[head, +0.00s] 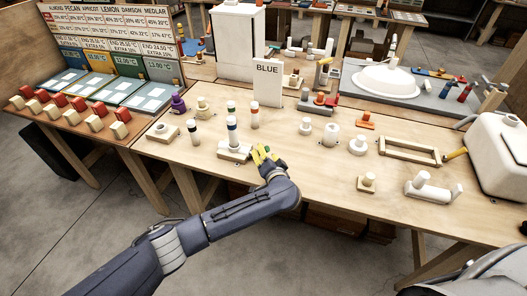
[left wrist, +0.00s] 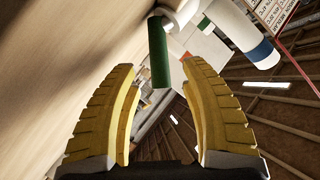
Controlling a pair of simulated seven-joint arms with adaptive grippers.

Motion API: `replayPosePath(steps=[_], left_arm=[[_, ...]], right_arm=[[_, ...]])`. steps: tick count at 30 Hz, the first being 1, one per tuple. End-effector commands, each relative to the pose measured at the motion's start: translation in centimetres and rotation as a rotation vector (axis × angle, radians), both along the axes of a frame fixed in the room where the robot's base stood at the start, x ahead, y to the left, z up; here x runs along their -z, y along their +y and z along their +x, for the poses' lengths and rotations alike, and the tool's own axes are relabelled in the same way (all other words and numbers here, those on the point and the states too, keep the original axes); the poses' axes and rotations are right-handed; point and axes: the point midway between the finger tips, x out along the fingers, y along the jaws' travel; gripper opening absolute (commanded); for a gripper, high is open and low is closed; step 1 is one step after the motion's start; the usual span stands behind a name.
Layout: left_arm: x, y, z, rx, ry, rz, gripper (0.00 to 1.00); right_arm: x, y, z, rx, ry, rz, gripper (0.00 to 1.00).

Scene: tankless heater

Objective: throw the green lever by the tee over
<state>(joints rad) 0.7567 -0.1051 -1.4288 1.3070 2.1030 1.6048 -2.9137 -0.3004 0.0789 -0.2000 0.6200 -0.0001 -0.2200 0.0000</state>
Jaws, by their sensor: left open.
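The green lever (left wrist: 158,52) shows in the left wrist view as a short green bar joined to a white fitting (left wrist: 178,14) at the top. It lies ahead of and between my open left fingers (left wrist: 158,115), apart from both. In the head view my left gripper (head: 264,155) is low over the table, just right of a white upright pipe with a blue band (head: 232,128) on a pale base (head: 233,152). The fingers hide most of the lever there. The banded pipe also shows in the left wrist view (left wrist: 245,38). My right gripper is not in view.
Banded posts stand left (head: 193,132) and behind (head: 254,115) the gripper. A sign reading BLUE (head: 267,83) stands farther back. White fittings (head: 331,133) and a wooden frame (head: 409,151) are to the right. The table's front edge is close below the gripper.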

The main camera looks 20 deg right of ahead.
Motion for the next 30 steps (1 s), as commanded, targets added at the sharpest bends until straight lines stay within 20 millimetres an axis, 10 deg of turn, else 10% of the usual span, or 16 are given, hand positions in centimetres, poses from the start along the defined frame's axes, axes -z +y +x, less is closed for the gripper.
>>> replayPosePath(steps=[23,30], left_arm=[[0.8,-0.1,2.8,0.0,0.0,-0.001,0.46],[0.8,-0.1,2.8,0.0,0.0,-0.001,0.18]], right_arm=[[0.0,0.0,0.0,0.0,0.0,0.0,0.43],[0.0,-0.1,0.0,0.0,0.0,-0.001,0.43]])
